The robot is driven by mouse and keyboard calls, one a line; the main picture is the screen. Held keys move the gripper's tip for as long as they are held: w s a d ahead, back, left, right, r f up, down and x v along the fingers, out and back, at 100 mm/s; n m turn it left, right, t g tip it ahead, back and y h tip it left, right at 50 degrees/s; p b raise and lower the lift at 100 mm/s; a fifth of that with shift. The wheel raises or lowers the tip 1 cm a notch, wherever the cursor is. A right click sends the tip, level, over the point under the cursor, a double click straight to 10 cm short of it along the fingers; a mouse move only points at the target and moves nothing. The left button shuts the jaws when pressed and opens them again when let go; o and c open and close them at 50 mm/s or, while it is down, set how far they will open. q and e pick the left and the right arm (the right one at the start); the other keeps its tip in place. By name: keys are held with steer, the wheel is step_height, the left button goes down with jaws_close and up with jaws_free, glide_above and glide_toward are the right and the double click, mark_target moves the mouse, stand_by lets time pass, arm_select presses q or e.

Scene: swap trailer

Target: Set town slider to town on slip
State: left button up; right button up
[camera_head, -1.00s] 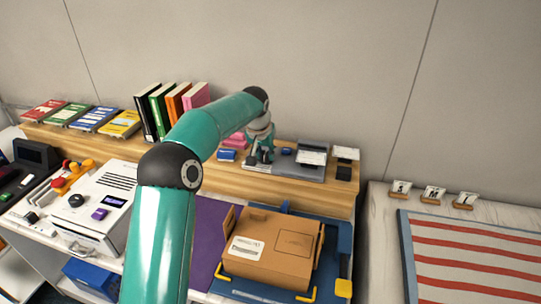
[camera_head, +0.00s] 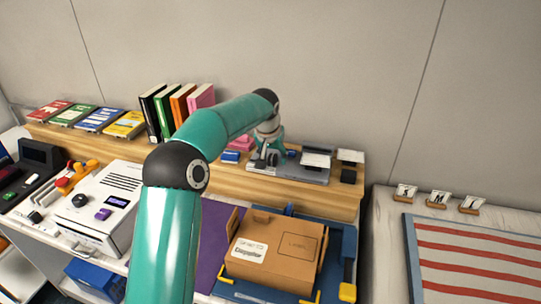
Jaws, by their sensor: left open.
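My left gripper (camera_head: 268,157) is at the end of the teal arm, low over the left part of a grey flat device (camera_head: 293,174) on the wooden shelf. It is open, and its fingers are small and dark here. I cannot tell whether they touch anything. A white slip (camera_head: 317,159) lies on the right part of the grey device. A small blue piece (camera_head: 291,153) shows just right of the gripper. The town slider cannot be made out; the gripper and arm cover part of the device. My right gripper is not in view.
A cardboard box (camera_head: 273,254) sits on a blue tray (camera_head: 345,245) in front of the shelf. Books (camera_head: 178,105) stand to the left behind my arm. A white machine (camera_head: 108,205) is at left. A black block with a white card (camera_head: 350,158) stands right of the device.

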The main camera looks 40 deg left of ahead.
arm_select(q)
steer(key=v, duration=1.2)
steer(key=shift+f, duration=0.1)
